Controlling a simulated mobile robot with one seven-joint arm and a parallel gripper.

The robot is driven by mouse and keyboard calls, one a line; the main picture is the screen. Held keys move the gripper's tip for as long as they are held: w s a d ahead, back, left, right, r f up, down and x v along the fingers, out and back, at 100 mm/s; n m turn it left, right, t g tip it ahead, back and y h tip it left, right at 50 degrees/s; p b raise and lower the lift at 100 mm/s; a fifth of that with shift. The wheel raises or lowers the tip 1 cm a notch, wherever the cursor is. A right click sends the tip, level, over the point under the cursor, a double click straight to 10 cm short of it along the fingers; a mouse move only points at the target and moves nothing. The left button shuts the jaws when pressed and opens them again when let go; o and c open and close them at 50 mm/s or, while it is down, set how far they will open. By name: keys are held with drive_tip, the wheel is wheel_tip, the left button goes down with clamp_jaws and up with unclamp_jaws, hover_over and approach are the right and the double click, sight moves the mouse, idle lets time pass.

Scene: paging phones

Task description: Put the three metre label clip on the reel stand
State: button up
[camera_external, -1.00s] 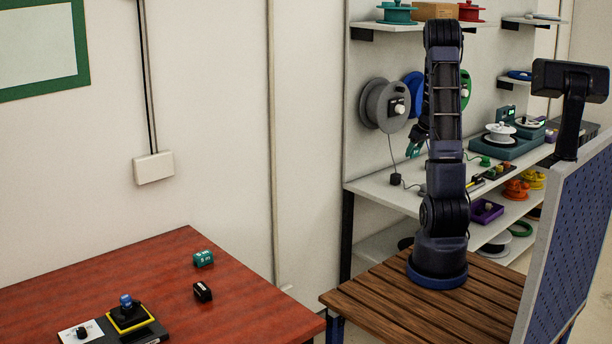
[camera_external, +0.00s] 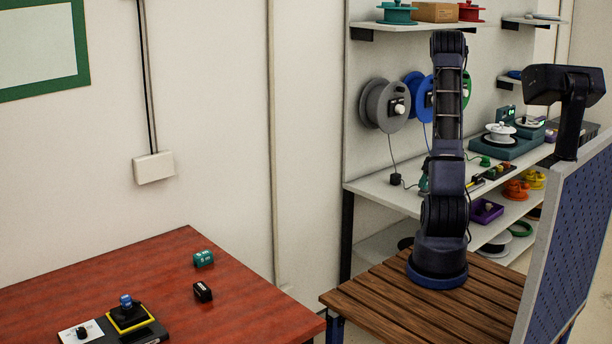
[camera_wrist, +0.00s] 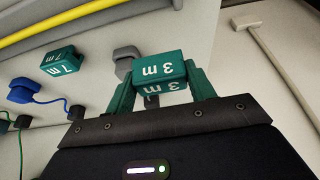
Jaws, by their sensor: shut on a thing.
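The three metre label clip (camera_wrist: 158,72) is a teal block with white "3 m" on two faces. In the wrist view it sits between the green fingers of my gripper (camera_wrist: 161,82), which is shut on it. It is held above or near the pale bench top; I cannot tell if it touches anything. In the external view my arm hides most of the gripper, and only a bit of green shows at the arm's left edge. Which thing is the reel stand is unclear. A similar teal "7 m" clip (camera_wrist: 62,60) lies left of the held clip.
A grey block (camera_wrist: 127,54) is just behind the held clip, with a blue corded plug (camera_wrist: 20,91) to the left. The bench (camera_external: 378,190) carries a teal device with a white reel (camera_external: 500,131). Reels, including a grey one (camera_external: 377,103), hang on the wall.

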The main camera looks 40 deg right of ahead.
drive_tip(key=shift+f, duration=3.6)
drive_tip(key=shift+f, duration=0.1)
drive_tip(key=o, duration=1)
drive_tip(key=shift+o, duration=0.2)
